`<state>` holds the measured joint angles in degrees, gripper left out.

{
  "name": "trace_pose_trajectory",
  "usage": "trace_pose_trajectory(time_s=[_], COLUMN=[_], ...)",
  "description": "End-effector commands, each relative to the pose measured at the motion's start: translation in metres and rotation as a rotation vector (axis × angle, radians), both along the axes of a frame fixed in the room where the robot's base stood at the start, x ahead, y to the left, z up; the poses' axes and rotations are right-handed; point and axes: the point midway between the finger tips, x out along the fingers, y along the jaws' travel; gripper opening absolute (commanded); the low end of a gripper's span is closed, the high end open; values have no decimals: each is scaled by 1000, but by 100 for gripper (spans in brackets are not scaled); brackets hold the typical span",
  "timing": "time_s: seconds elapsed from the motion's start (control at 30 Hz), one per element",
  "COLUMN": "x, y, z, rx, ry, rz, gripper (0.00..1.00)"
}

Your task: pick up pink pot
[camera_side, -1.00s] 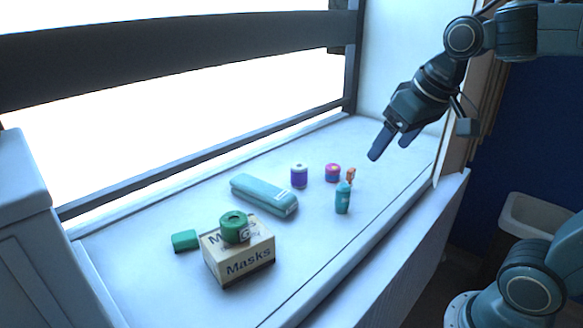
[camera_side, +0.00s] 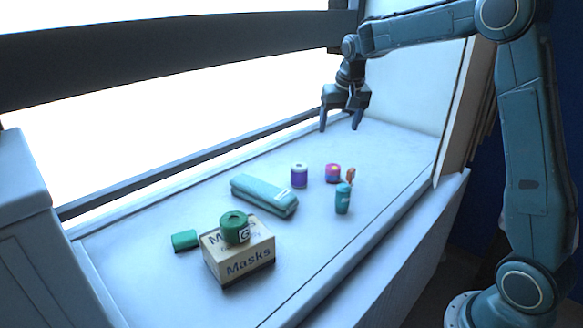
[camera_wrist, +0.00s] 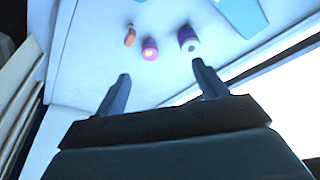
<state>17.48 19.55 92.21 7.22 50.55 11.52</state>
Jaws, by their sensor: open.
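The pink pot (camera_side: 333,173) is a small round pot with a pink top and a darker side, standing upright on the white surface. It also shows in the wrist view (camera_wrist: 150,49), ahead of the fingertips. My gripper (camera_side: 340,128) is open and empty, above and behind the pot in the side view. Its two fingers point down, apart from every object. In the wrist view my gripper (camera_wrist: 160,85) has the pot beyond its tips, roughly in line with the gap between the fingers.
A purple and white pot (camera_side: 299,176) stands left of the pink pot. A small orange item (camera_side: 350,175) and a teal bottle (camera_side: 343,199) stand close on its right. A teal case (camera_side: 264,195), a masks box (camera_side: 239,256) with a green roll (camera_side: 234,227), and a green block (camera_side: 185,240) lie further left.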

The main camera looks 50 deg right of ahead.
Motion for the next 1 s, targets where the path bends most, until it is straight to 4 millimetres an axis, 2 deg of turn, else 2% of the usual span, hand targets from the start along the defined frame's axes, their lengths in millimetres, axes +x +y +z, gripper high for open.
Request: trace_pose_trajectory(time_s=[0.2,0.4,0.57,0.83,1.0], x=[32,48,53,53,56], y=[-42,-68,-76,-77,-80], z=[-42,-70,-79,-83,-97], rx=[10,15,16,16,18], ry=[27,40,43,44,46], rz=[-96,-152,-171,-173,-172], gripper=[72,72,72,72,72])
